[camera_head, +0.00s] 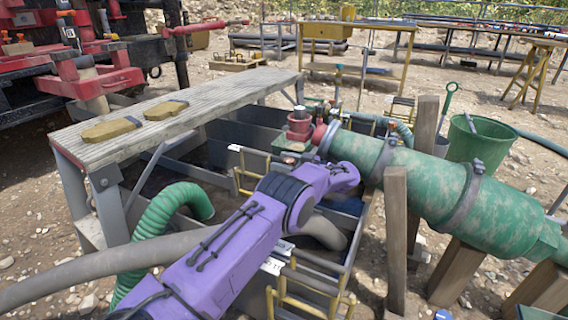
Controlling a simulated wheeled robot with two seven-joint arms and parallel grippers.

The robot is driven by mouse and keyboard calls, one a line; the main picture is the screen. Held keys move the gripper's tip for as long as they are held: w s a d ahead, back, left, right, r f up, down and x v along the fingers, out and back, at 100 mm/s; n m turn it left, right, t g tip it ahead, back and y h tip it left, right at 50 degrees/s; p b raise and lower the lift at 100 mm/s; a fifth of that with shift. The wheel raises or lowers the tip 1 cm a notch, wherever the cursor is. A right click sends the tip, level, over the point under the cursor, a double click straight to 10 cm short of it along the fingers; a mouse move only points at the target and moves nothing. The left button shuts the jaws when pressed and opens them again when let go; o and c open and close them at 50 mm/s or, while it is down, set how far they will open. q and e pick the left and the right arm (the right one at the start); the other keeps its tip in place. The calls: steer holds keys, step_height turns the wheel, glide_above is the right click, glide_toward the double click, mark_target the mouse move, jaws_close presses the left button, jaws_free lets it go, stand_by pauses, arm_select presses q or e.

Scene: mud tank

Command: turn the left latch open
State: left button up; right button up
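The mud tank (224,130) stands open in the middle, with grating, yellow rails and a red and green fitting on its top. I cannot clearly make out the left latch; it may be hidden by my arm. My purple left arm comes in from the bottom left and reaches over the tank. Its far end, where my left gripper (346,177) is, lies just left of the green pipe unit (425,185). The fingers are too small and turned away to tell whether they hold anything. My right gripper is not in view.
A grey plank walkway (180,108) runs along the left of the tank. A green ribbed hose (160,215) and a grey hose (100,262) lie at the front left. Wooden posts (396,240) stand at the right, near a green bucket (480,140). Red machinery fills the back left.

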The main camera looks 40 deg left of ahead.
arm_select(q)
steer(key=shift+r, duration=0.1)
steer(key=r, duration=0.1)
steer(key=r+p, duration=0.1)
steer(key=r, duration=0.1)
steer(key=r+p, duration=0.1)
steer(key=shift+s+d+r, duration=0.15)
steer(key=shift+d+r, duration=0.05)
steer(key=shift+d, duration=0.05)
steer(key=s+d+r+p, duration=0.6)
steer(key=s+d+r, duration=0.2)
steer(key=s, duration=0.2)
steer(key=shift+d+r+p, duration=0.2)
steer(key=shift+d+p, duration=0.2)
steer(key=shift+s+r, duration=0.1)
